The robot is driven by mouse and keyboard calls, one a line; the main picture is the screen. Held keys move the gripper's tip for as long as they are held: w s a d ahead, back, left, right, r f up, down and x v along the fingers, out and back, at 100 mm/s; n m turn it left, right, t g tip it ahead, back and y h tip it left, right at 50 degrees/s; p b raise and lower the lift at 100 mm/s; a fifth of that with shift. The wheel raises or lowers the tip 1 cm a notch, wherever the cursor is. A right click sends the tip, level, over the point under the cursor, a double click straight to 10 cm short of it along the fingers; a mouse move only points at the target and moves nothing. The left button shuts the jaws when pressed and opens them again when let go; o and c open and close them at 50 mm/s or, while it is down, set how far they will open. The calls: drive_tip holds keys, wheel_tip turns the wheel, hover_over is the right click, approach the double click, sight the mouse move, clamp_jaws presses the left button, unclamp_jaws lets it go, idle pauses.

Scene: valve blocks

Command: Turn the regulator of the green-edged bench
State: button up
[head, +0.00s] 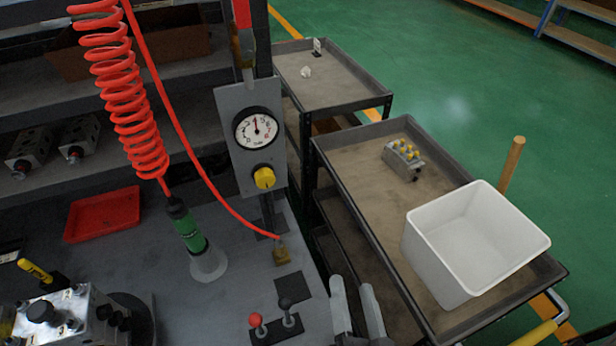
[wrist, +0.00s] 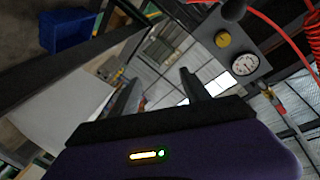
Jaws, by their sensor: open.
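The regulator's yellow knob (head: 264,177) sits on a grey upright panel (head: 228,110), below a round white gauge (head: 256,128). The gauge needle points about straight up. The panel stands at the back right of a grey bench (head: 235,310); I see no green edge on it in this view. In the wrist view the knob (wrist: 222,40) and gauge (wrist: 243,65) are at the upper right, beyond the fingers. My gripper (head: 354,284) is open and empty at the bottom of the head view, to the lower right of the knob and apart from it. It also shows in the wrist view (wrist: 160,82).
A red coiled hose (head: 122,95) and a thin red hose (head: 180,120) hang left of the panel. A green tool (head: 187,228), a red tray (head: 103,214) and a valve block (head: 70,318) are on the bench. A cart with a white bin (head: 440,265) stands right.

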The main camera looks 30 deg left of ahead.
sight(266, 183)
drive_tip(key=w+a+r+g+y+p, duration=0.1)
drive_tip(key=w+a+r, duration=0.1)
drive_tip(key=a, duration=0.5)
drive_tip(key=w+a+r+n+y+p, duration=0.1)
drive_tip(key=w+a+r+y, duration=0.1)
drive_tip(key=a, duration=0.5)
drive_tip(key=w+a+r+g+y+p, duration=0.1)
drive_tip(key=w+a+r, duration=0.2)
drive_tip(key=a, duration=0.4)
drive_tip(key=shift+w+a+r+n+g, duration=0.15)
drive_tip(key=shift+w+r+n, duration=0.05)
drive_tip(key=shift+r, duration=0.2)
drive_tip(key=shift+w+a+r+n+g, duration=0.1)
drive_tip(key=shift+w+r+n+g, duration=0.1)
drive_tip(key=shift+r, duration=0.2)
clamp_jaws()
